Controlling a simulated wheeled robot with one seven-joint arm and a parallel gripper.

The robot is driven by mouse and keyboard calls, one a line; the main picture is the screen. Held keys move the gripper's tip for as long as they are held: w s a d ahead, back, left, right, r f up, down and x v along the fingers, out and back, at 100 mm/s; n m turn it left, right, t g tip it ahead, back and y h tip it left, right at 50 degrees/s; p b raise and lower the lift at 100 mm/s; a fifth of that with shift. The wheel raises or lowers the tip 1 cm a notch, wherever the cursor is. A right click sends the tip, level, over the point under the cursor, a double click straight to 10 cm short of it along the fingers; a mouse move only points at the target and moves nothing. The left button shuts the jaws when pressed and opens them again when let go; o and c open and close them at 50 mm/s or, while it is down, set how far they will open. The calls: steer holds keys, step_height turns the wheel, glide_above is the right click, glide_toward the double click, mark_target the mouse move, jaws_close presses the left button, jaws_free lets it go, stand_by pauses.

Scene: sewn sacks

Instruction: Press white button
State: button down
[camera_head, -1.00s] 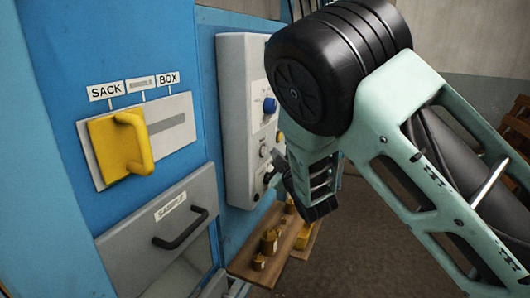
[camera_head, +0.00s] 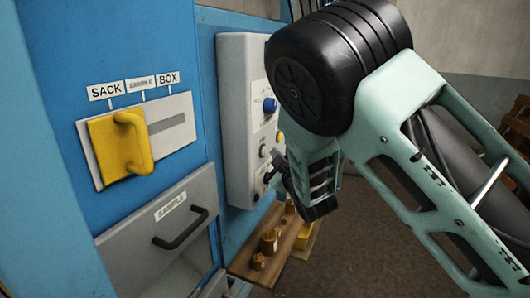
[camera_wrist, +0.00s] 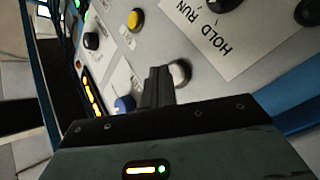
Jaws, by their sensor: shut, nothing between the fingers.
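The white button (camera_wrist: 180,71) is on the grey control panel (camera_wrist: 225,75) in the wrist view, just right of my fingertips. My gripper (camera_wrist: 158,76) is shut and empty, its dark fingers pointing at the panel beside the white button. The fingers partly cover the button's left edge, and I cannot tell whether they touch it. In the head view my gripper (camera_head: 274,172) is at the lower part of the grey control box (camera_head: 237,120), where my arm hides part of the panel face.
A blue button (camera_wrist: 124,104), a yellow button (camera_wrist: 134,20) and a black knob (camera_wrist: 92,41) are near the fingers. A yellow slider handle (camera_head: 133,145) and a drawer (camera_head: 165,220) are at left. Brass weights (camera_head: 270,240) stand on a wooden shelf below.

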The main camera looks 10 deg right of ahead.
steer(key=shift+a, duration=0.1)
steer(key=shift+w+a, duration=0.2)
steer(key=shift+w+a+b, duration=0.25)
steer(key=shift+a+b, duration=0.1)
stand_by(0.8)
steer(key=shift+s+d+b, duration=0.3)
steer(key=shift+s+d, duration=0.2)
steer(key=shift+d, duration=0.15)
stand_by(0.3)
steer(key=shift+s+d+b, duration=0.3)
steer(key=shift+s+d, duration=0.45)
steer(key=shift+d, duration=0.3)
steer(key=shift+s+d+b, duration=0.3)
steer(key=shift+s+d, duration=0.4)
steer(key=shift+d, duration=0.3)
